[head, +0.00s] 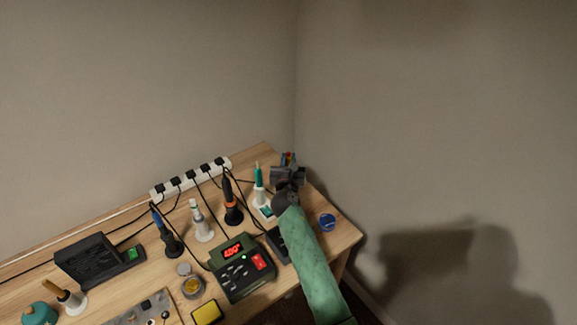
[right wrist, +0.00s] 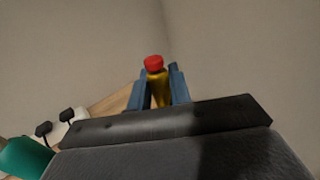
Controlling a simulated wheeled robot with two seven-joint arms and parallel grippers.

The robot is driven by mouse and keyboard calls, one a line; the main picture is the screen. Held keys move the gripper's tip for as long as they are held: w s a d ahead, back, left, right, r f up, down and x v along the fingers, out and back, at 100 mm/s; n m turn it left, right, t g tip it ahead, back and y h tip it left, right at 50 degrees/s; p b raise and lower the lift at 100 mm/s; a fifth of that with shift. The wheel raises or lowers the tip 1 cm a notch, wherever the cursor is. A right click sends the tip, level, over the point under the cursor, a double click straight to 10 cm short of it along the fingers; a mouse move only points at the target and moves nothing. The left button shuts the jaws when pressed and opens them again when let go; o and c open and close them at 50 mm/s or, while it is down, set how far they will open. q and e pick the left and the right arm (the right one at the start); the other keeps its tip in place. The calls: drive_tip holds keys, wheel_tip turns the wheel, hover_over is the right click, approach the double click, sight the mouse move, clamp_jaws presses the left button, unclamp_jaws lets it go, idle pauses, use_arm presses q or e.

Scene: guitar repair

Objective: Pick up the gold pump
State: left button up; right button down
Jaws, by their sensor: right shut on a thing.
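The gold pump (right wrist: 157,88) is a small gold cylinder with a red cap. In the right wrist view it stands between the two blue fingers of my right gripper (right wrist: 158,92), which are shut on it. In the head view my right gripper (head: 289,160) is at the far right corner of the bench, and only a small orange-red bit of the pump shows between its fingers. The pump's lower part is hidden by the gripper, so I cannot tell whether it touches the bench. My left gripper is out of view.
The wooden bench (head: 342,232) holds a green station with a red display (head: 240,268), a teal-handled tool in a white stand (head: 259,185), an orange-banded black tool (head: 229,200), a white power strip (head: 190,181) and a blue ring (head: 327,222). Walls stand close behind and right.

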drive_tip(key=shift+r, duration=0.45)
wheel_tip(320, 180, up, 8)
drive_tip(key=shift+f+b, duration=0.1)
drive_tip(key=shift+b, duration=0.35)
drive_tip(key=shift+r, duration=0.65)
drive_tip(key=c, duration=2)
unclamp_jaws()
clamp_jaws()
drive_tip(key=shift+r, duration=0.1)
drive_tip(key=shift+r+p, duration=0.35)
drive_tip(key=shift+p, duration=0.4)
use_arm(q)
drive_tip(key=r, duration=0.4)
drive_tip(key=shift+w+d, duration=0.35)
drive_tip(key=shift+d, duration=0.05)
use_arm(e)
drive_tip(key=shift+f, duration=0.15)
